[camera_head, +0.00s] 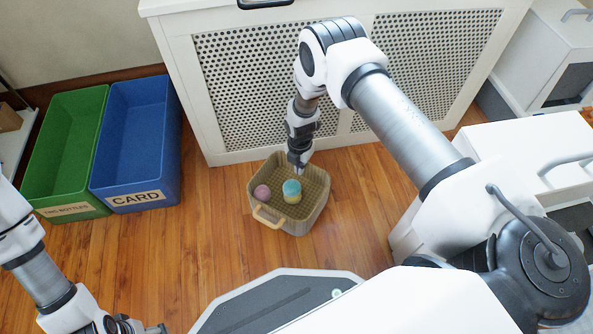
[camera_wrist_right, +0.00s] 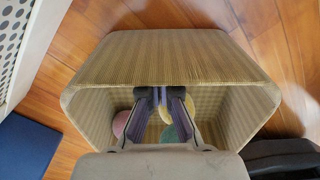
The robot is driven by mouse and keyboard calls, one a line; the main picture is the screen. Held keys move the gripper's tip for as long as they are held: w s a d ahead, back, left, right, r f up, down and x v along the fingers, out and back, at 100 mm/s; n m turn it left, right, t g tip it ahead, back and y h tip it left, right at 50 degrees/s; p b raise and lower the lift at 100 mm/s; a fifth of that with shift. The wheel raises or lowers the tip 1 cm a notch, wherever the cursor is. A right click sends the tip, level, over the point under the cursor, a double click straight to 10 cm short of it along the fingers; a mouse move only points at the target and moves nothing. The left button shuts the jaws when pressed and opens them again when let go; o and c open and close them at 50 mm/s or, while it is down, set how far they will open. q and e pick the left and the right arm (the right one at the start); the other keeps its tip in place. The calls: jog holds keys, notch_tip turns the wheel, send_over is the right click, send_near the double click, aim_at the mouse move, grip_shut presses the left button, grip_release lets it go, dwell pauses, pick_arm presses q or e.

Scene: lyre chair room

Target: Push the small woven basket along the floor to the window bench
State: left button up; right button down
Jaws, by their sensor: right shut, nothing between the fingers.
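The small woven basket (camera_head: 310,213) stands upright on the wood floor in front of the white bench with perforated panels (camera_head: 235,95). Its far side is close to the bench front; I cannot tell if they touch. It holds a pink ball (camera_head: 262,192) and a teal and yellow ball-like item (camera_head: 292,191). My right gripper (camera_head: 299,168) is shut and empty, pointing down at the basket's far side. In the right wrist view the basket (camera_wrist_right: 165,60) surrounds the shut fingertips (camera_wrist_right: 160,97). My left arm enters at the lower left; its gripper is only partly visible at the bottom edge.
A blue CARD bin (camera_head: 140,140) and a green bottle bin (camera_head: 70,150) stand at the left by the wall. White drawer units (camera_head: 530,150) stand at the right. Bare floor (camera_head: 215,235) lies left of the basket.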

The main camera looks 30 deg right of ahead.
jog(key=s+a, duration=0.1)
jog(key=s+a+p, duration=0.1)
jog(key=shift+a+r, duration=0.15)
jog(key=shift+a, duration=0.2)
notch_tip(320, 180, up, 10)
jog(key=p, duration=0.6)
jog(key=shift+a, duration=0.25)
jog(key=shift+s, duration=0.1)
